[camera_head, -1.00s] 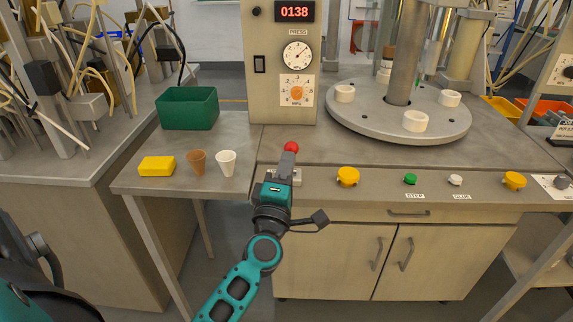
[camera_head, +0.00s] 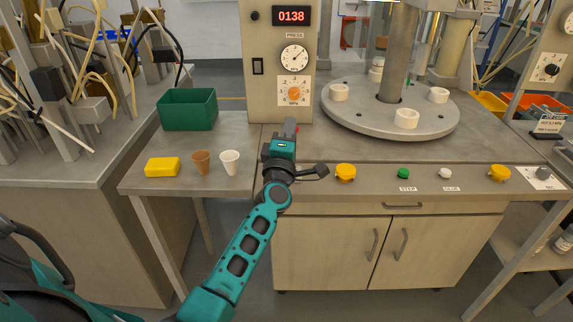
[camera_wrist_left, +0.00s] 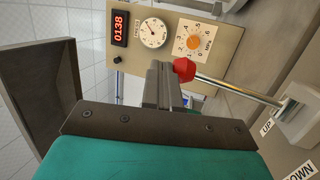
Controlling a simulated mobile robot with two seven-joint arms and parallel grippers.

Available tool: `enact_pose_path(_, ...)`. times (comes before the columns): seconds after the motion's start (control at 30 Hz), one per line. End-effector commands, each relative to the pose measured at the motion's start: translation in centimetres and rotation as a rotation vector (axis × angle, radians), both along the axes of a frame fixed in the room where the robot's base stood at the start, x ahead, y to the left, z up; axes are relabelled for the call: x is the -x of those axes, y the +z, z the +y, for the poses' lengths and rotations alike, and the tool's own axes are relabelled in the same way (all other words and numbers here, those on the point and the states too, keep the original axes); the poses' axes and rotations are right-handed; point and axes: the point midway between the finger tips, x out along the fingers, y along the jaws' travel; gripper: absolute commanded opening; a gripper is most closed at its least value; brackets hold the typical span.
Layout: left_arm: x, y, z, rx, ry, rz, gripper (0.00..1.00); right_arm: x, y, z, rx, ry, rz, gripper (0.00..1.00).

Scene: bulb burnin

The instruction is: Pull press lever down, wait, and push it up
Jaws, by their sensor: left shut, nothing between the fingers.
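The press lever shows in the left wrist view as a red knob (camera_wrist_left: 184,69) on a shiny metal rod (camera_wrist_left: 238,88). The rod runs to a pale mount with labels reading UP and DOWN, and it leans toward the UP side. In the head view only a sliver of the red knob (camera_head: 297,128) shows behind my left gripper (camera_head: 290,127). The gripper's fingers, also in the wrist view (camera_wrist_left: 160,82), are shut and empty, close beside the knob. I cannot tell whether they touch it. My right gripper is not in view.
The press panel (camera_head: 279,105) with a red 0138 display and dials stands behind the lever. A round plate (camera_head: 360,125) with white cups is to its right. A yellow block (camera_head: 162,167), brown cup (camera_head: 201,162), white cup (camera_head: 230,162) and green bin (camera_head: 188,110) are left.

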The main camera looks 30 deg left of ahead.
Motion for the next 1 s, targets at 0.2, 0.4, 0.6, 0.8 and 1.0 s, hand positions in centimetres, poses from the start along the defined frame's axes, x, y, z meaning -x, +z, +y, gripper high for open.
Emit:
enact_pose_path(0.2,-1.3,0.0,0.9,0.000,0.000,0.000,0.00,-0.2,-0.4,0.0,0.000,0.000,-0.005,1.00)
enact_pose_path(0.4,-1.9,-0.1,1.3,-0.001,0.000,-0.001,0.00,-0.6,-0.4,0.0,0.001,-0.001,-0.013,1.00)
enact_pose_path(0.6,-2.1,-0.1,1.4,-0.001,0.000,0.000,0.00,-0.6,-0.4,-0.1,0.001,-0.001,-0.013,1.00)
enact_pose_path(0.8,-2.2,-0.1,1.4,-0.001,0.000,0.000,0.00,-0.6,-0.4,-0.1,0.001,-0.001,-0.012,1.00)
enact_pose_path(1.0,-2.2,-0.1,1.3,0.000,0.000,0.000,0.00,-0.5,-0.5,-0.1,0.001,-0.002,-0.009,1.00)
